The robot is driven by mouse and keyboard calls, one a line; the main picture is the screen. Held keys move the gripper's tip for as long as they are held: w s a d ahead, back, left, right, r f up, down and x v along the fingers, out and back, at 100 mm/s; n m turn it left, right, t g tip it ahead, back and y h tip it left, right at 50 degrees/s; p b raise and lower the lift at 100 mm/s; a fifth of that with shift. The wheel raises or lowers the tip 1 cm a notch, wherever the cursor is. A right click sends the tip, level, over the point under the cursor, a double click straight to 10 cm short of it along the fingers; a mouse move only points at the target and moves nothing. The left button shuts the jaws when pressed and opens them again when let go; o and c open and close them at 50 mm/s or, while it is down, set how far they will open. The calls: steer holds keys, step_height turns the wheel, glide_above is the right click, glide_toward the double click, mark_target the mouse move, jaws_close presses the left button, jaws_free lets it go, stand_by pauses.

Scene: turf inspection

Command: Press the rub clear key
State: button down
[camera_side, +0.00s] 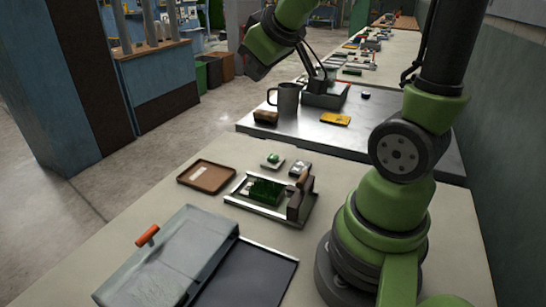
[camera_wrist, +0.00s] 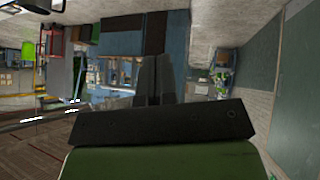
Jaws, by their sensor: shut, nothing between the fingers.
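My gripper (camera_wrist: 154,62) shows in the wrist view as two dark grey fingers lying together, shut and empty, pointing out across the room. In the side view my green wrist hangs at the top, above and behind the bench items; its fingertips are hard to make out there. No label is readable, so I cannot tell which is the rub clear key. Beside them a metal fixture (camera_side: 238,200) holds a green turf piece (camera_side: 265,190). My gripper is clear of both pads.
A brown tray (camera_side: 206,177) lies left of the fixture. A grey case with an orange handle (camera_side: 147,236) and a dark panel (camera_side: 245,276) are in front. Behind, a metal plate (camera_side: 375,135) carries a mug (camera_side: 287,101), a yellow item (camera_side: 335,119) and a dark box (camera_side: 325,98).

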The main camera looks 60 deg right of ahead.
steer(key=w+d+f+n, duration=0.3)
steer(key=d+f, duration=0.3)
steer(key=d, duration=0.2)
steer(key=n+t, duration=0.1)
steer(key=n, duration=0.2)
glide_above(272, 158)
step_height(272, 158, down, 8)
steer(key=shift+d+f+n+y, duration=0.15)
steer(key=shift+f+n+y, duration=0.15)
steer(key=shift+f, duration=0.3)
steer(key=shift+f, duration=4.4)
steer(key=shift+f, duration=0.1)
steer(key=shift+f, duration=0.3)
